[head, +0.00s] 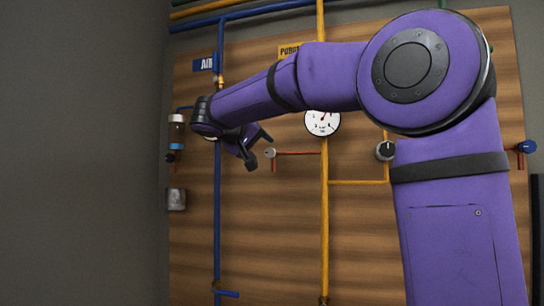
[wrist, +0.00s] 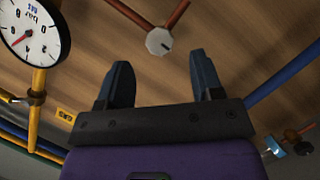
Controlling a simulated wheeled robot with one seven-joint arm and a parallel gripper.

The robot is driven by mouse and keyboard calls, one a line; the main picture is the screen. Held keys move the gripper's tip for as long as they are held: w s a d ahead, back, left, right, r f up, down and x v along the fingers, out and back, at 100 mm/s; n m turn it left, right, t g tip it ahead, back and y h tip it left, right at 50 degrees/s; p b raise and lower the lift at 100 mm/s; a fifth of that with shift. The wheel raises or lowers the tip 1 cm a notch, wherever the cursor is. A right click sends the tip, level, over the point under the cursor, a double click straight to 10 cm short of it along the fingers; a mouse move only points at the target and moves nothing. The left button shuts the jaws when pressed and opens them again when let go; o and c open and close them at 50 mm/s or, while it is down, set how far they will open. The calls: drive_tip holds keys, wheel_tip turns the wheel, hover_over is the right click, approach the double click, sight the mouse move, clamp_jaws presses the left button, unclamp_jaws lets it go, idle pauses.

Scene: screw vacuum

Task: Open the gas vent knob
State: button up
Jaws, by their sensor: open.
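A small pale grey knob (head: 270,153) sits at the left end of a red pipe that joins the yellow pipe; I take it for the gas vent knob, though I see no label on it. In the wrist view the knob (wrist: 159,41) shows a dark mark on its face and two red pipes meeting it. My gripper (head: 259,150) is open and empty, just left of the knob in the head view. In the wrist view my gripper (wrist: 162,74) has the knob beyond its fingertips, roughly centred between them, apparently untouched.
A round white gauge (head: 322,122) is on the yellow pipe (head: 324,220), right of the knob. A black knob (head: 385,151) is farther right, and a blue knob (head: 527,147) is at the panel's right edge. A blue pipe (head: 217,220) runs down the wooden panel (head: 270,250).

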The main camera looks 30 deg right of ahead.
sight(269, 152)
drive_tip(key=x, duration=0.7)
drive_tip(key=shift+w+d+f, duration=0.1)
drive_tip(key=shift+d+f, duration=0.05)
drive_tip(key=shift+d, duration=0.25)
drive_tip(key=c, duration=0.9)
